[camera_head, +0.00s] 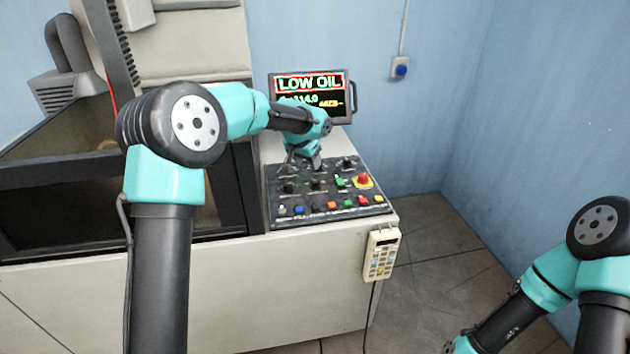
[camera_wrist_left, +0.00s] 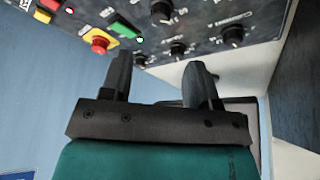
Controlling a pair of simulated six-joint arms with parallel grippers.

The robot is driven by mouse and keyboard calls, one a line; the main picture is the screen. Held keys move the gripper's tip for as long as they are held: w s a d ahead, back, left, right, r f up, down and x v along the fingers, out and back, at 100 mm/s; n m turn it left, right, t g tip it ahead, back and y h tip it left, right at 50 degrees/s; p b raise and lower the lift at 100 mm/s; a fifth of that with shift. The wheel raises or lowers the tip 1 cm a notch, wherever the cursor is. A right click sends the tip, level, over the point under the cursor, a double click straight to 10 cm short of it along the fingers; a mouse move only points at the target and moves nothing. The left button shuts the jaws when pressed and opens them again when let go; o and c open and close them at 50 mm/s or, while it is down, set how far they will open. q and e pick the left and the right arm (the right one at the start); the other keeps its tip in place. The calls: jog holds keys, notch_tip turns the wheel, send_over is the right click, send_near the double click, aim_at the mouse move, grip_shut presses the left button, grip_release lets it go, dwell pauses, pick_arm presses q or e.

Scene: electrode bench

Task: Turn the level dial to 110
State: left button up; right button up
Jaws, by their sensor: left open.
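The control panel (camera_head: 330,190) carries several black knobs, and its small labels are unreadable, so I cannot tell which knob is the level dial. In the head view, black knobs (camera_head: 316,183) show below my left gripper (camera_head: 304,160), which is over the panel's back left part. In the left wrist view my left gripper (camera_wrist_left: 160,75) has its two fingers apart with nothing between them. A black knob (camera_wrist_left: 177,48) lies just beyond the gap, and another knob (camera_wrist_left: 232,36) is to its right. Contact with any knob cannot be made out. My right gripper is out of view.
A screen (camera_head: 310,95) behind the panel reads "LOW OIL" and what looks like 114.0. A red stop button (camera_head: 363,180) on yellow and a row of coloured buttons (camera_head: 332,205) are close by. A keypad pendant (camera_head: 381,254) hangs at the front right.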

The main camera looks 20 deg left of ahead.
aim_at(315, 181)
pick_arm(q)
jog(key=x, duration=1.1)
jog(key=shift+w, duration=0.1)
jog(key=shift+c, duration=0.3)
jog(key=c, duration=0.8)
jog(key=shift+c, duration=0.2)
jog(key=shift+m, duration=0.5)
jog(key=m, duration=0.2)
jog(key=m+h, duration=0.1)
jog(key=shift+a+m+g+h, duration=0.1)
jog(key=shift+m+g+h, duration=0.2)
jog(key=shift+m+g, duration=0.1)
jog(key=shift+w+m+g+h, duration=0.1)
jog(key=shift+m+g+h, duration=0.45)
jog(key=shift+m, duration=1.45)
jog(key=shift+a, duration=0.1)
